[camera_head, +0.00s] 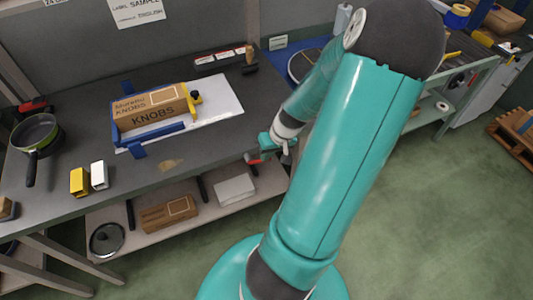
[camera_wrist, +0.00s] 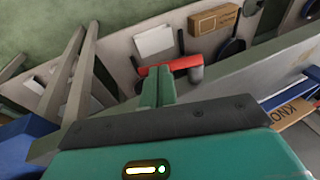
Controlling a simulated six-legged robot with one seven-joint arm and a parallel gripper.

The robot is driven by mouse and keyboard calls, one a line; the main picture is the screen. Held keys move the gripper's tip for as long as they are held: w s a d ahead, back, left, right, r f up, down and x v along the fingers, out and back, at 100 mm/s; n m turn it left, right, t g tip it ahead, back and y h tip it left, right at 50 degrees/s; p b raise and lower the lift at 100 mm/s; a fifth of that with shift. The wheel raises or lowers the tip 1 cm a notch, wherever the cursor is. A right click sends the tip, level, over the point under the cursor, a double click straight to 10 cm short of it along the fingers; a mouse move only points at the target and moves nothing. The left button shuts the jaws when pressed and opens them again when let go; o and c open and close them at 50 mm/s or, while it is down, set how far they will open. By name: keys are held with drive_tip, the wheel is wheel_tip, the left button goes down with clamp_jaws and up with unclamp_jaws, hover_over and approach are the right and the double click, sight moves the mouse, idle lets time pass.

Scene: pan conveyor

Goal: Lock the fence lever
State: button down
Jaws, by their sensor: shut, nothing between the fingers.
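A red lever (camera_head: 254,160) sits at the front edge of the workbench. In the wrist view the red lever (camera_wrist: 180,64) lies across the picture just beyond my fingertips, with a grey round part at its right end. My gripper (camera_head: 264,146) is at the bench edge beside the lever; in the wrist view its teal fingers (camera_wrist: 158,82) are together and empty. I cannot tell whether they touch the lever. A blue fence (camera_head: 152,134) with a yellow piece (camera_head: 193,98) stands on the bench around a cardboard knobs box (camera_head: 150,106).
The bench (camera_head: 215,165) also holds a pan (camera_head: 36,134), a yellow block (camera_head: 79,182) and a white block (camera_head: 99,175). The lower shelf bears a cardboard box (camera_head: 168,213) and a white box (camera_head: 234,189). The floor (camera_head: 430,220) to the right is clear.

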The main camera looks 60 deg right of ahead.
drive_tip(key=shift+f, duration=0.1)
wheel_tip(320, 180, down, 7)
drive_tip(key=a+m+t+y, duration=0.1)
drive_tip(key=t+y, duration=0.6)
drive_tip(key=y, duration=0.4)
drive_tip(key=shift+w+a+m+t, duration=0.25)
drive_tip(key=shift+w+m+t, duration=0.15)
drive_tip(key=shift+w, duration=0.05)
drive_tip(key=shift+w+a, duration=0.1)
drive_tip(key=shift+a, duration=0.1)
drive_tip(key=shift+d, duration=0.1)
idle(0.3)
